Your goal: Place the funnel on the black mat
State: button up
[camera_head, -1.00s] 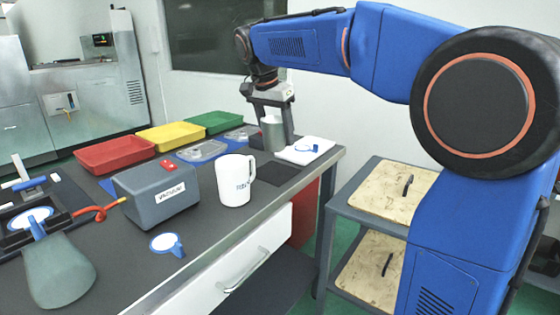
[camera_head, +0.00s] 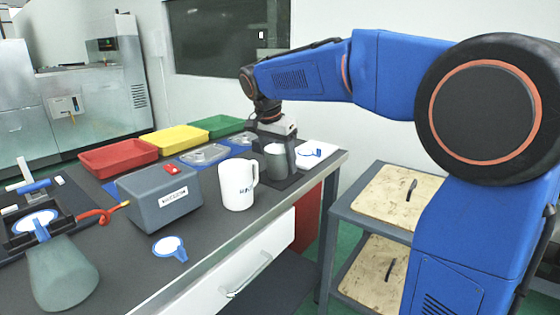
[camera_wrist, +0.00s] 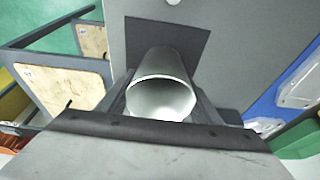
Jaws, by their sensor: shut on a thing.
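The funnel (camera_head: 277,163) is a grey-green, tube-like piece with a wide open top. It is upright in my gripper (camera_head: 277,143), whose fingers are shut around it. In the wrist view the funnel (camera_wrist: 162,98) shows its round mouth between the fingers of my gripper (camera_wrist: 162,105). The black mat (camera_head: 279,186) is a dark square near the bench's right end, directly under the funnel. In the wrist view the mat (camera_wrist: 145,35) spreads behind the funnel's lower end. I cannot tell whether the funnel's base touches the mat.
A white mug (camera_head: 237,186) stands just left of the mat, beside a grey box (camera_head: 158,200). A white pad (camera_head: 318,160) with a blue-and-white item lies to the right. Blue trays (camera_head: 205,154) and red (camera_head: 118,158), yellow (camera_head: 176,139) and green (camera_head: 216,126) bins line the back.

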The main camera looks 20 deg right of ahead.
jog(key=o, duration=1.1)
jog(key=shift+f, duration=0.1)
jog(key=v, duration=1.2)
jog(key=s+d+f+n+t+y, duration=0.1)
jog(key=s+d+f+n, duration=0.2)
jog(key=s+f, duration=0.5)
jog(key=s+d+f+n+t+y, duration=0.1)
jog(key=s+d+f+n, duration=0.2)
jog(key=s+f, duration=0.6)
jog(key=s+d+f+n, duration=0.3)
jog(key=s+f, duration=0.5)
jog(key=s, duration=0.7)
jog(key=shift+f+n+t+y, duration=0.2)
jog(key=shift+n+t+y, duration=0.2)
jog(key=shift+n, duration=0.5)
